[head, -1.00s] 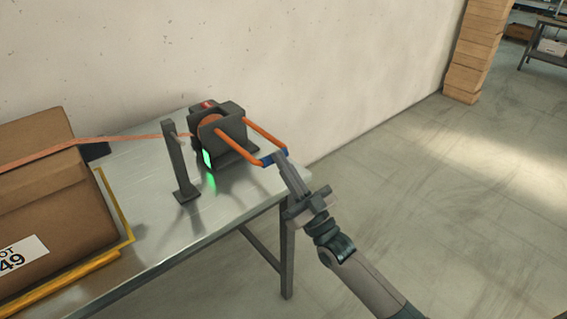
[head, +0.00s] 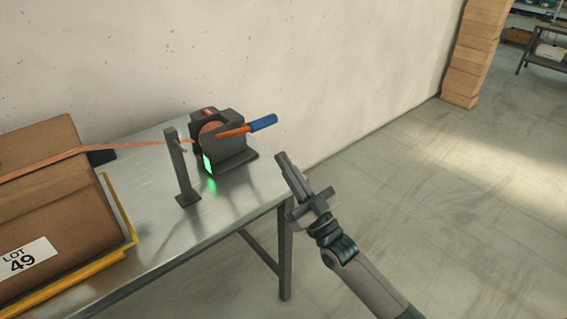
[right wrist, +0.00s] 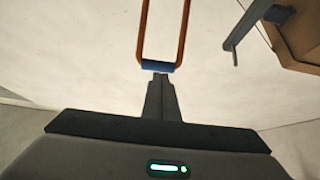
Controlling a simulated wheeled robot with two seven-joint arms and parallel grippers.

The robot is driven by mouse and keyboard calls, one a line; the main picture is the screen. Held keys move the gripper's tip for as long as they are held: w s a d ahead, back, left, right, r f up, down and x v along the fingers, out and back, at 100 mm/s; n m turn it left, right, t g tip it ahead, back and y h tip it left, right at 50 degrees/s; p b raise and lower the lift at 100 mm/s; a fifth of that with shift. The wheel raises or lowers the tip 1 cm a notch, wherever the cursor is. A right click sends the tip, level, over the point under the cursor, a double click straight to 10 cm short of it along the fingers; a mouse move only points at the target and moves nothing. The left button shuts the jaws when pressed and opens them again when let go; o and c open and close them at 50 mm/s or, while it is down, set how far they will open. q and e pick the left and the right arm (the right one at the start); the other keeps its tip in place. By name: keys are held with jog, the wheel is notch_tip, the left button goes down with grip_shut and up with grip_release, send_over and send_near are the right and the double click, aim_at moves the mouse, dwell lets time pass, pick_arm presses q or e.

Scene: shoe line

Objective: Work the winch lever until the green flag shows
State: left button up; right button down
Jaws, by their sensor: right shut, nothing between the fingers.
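The dark winch (head: 232,154) stands on the metal table near the wall, with an orange strap (head: 100,149) running left from it. Its orange lever (head: 232,132) ends in a blue grip (head: 263,122), pointing up and right. In the right wrist view the blue grip (right wrist: 157,67) lies just beyond my fingertips. A green lit patch (head: 208,165) glows on the winch's front, and a small red mark (head: 208,112) shows on top. My right gripper (head: 281,156) is shut and empty, below and right of the grip and apart from it. My left gripper is out of view.
A dark post (head: 182,170) stands on the table left of the winch. A large cardboard box (head: 60,205) marked LOT 49 sits in a yellow frame (head: 119,213) at the left. The wall is close behind the winch. The floor to the right is clear.

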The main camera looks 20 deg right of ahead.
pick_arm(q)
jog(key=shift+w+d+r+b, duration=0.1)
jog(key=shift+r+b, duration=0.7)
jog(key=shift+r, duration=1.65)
pick_arm(e)
jog(key=v, duration=0.8)
jog(key=shift+f, duration=0.45)
jog(key=shift+s+d, duration=0.1)
jog(key=shift+s, duration=0.05)
jog(key=s+a+f+m+g+h+p, duration=0.1)
jog(key=s+f+g+h+p, duration=0.2)
jog(key=f, duration=1.2)
jog(key=a+f+m+g+h+p, duration=0.15)
jog(key=f+g, duration=0.45)
jog(key=f, duration=1)
pick_arm(q)
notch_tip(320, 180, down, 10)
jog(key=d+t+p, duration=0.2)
jog(key=p, duration=0.2)
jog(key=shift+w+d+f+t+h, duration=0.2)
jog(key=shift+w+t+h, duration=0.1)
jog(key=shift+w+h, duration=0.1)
pick_arm(e)
jog(key=s+a+f+g+h, duration=0.2)
jog(key=s+f+g, duration=0.7)
jog(key=s+f, duration=1.3)
jog(key=s+h, duration=0.1)
jog(key=s, duration=0.2)
jog(key=shift+s+f, duration=0.15)
jog(key=shift+s, duration=0.25)
